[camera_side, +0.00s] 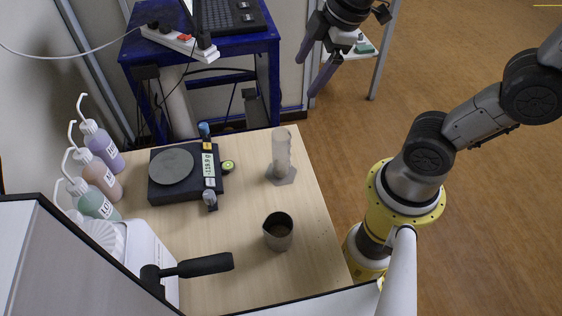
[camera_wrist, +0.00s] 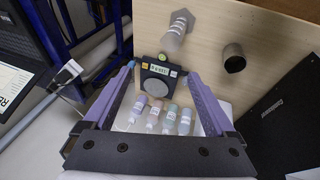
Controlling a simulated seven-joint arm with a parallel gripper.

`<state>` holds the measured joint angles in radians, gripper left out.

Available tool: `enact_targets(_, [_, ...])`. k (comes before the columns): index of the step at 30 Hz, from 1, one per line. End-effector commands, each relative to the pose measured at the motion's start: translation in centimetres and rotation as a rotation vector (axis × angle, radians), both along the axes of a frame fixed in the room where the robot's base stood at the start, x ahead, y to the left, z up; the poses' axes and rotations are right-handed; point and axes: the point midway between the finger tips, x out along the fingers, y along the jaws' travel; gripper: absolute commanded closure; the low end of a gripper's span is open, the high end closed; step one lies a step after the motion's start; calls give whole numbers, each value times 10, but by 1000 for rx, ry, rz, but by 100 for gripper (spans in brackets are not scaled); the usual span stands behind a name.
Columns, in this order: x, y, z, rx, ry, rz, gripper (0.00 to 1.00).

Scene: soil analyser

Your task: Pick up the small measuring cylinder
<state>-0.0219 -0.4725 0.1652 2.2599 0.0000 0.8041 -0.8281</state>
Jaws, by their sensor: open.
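The small measuring cylinder (camera_side: 281,152) is clear and greyish. It stands upright on a hexagonal foot near the far right part of the wooden table in the side view. In the wrist view the cylinder (camera_wrist: 177,32) shows near the top, beyond the fingertips. My gripper (camera_side: 307,78) is open and empty, up and to the right of the cylinder in the side view, and clear of it. Both purple fingers of my gripper (camera_wrist: 161,69) show spread wide in the wrist view.
A black balance (camera_side: 186,190) with a round pan stands left of the cylinder. A dark metal cup (camera_side: 278,234) stands nearer the front. Several wash bottles (camera_side: 103,143) line the left edge. A black handle (camera_side: 205,265) juts over the table. A blue desk (camera_side: 230,52) stands behind.

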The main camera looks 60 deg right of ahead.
Motion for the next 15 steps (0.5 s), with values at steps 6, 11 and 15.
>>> enact_targets(6, [48,9,-67,-80,210,281,9])
enact_targets(11, [55,14,-108,-76,326,320,9])
enact_targets(15, [52,15,-124,-72,376,326,9])
